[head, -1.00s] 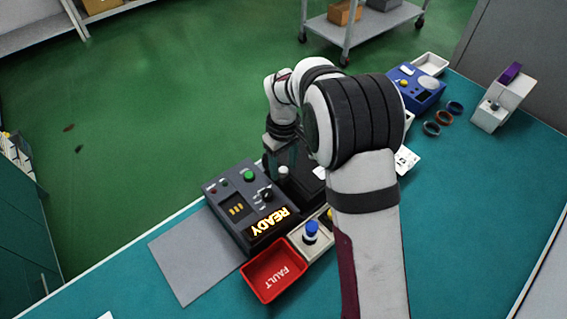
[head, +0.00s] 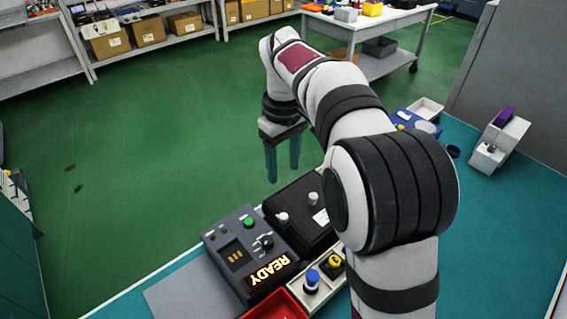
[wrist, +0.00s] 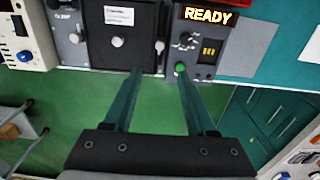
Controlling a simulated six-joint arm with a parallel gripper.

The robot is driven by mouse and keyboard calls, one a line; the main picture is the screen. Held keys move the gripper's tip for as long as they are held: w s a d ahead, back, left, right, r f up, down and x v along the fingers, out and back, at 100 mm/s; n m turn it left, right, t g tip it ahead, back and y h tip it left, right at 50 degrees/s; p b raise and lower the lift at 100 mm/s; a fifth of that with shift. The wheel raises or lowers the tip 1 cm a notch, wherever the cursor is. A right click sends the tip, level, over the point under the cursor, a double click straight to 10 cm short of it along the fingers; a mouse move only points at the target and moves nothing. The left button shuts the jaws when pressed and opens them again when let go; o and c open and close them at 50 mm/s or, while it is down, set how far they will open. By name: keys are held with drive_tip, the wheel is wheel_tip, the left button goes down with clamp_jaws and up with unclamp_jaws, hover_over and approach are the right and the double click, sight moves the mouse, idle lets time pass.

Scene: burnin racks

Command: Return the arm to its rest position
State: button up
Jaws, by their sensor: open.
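My gripper (head: 283,170) is raised above and behind the bench in the head view, over the green floor. Its two fingers point down, apart, with nothing between them. It also shows in the wrist view (wrist: 158,72), open and empty. The dark control box (head: 250,250) with a lit READY display stands on the bench below it; it also shows in the wrist view (wrist: 216,52). A black unit (head: 298,232) with light knobs sits right beside that box. My arm hides part of the bench on the right.
A red tray (head: 275,305) and a light box (head: 305,298) with a blue knob stand at the front. A blue device (head: 408,120), a white tray (head: 428,108) and a white stand (head: 495,145) are at the back right. Shelves and a cart (head: 390,65) stand across open floor.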

drive_tip(key=s+d+r+m+y, duration=0.1)
drive_tip(key=s+d+m, duration=0.3)
drive_tip(key=s, duration=0.4)
drive_tip(key=s+d+r+m, duration=0.1)
drive_tip(key=s+d+m, duration=0.35)
drive_tip(key=s, duration=0.35)
drive_tip(key=s+d+f+m, duration=0.1)
drive_tip(key=s+f+m, duration=0.2)
drive_tip(key=s, duration=0.4)
drive_tip(key=s+d+f+m, duration=0.1)
drive_tip(key=s+f+m, duration=0.2)
drive_tip(key=s, duration=0.4)
drive_tip(key=shift+d+y, duration=0.2)
drive_tip(key=shift+y, duration=0.2)
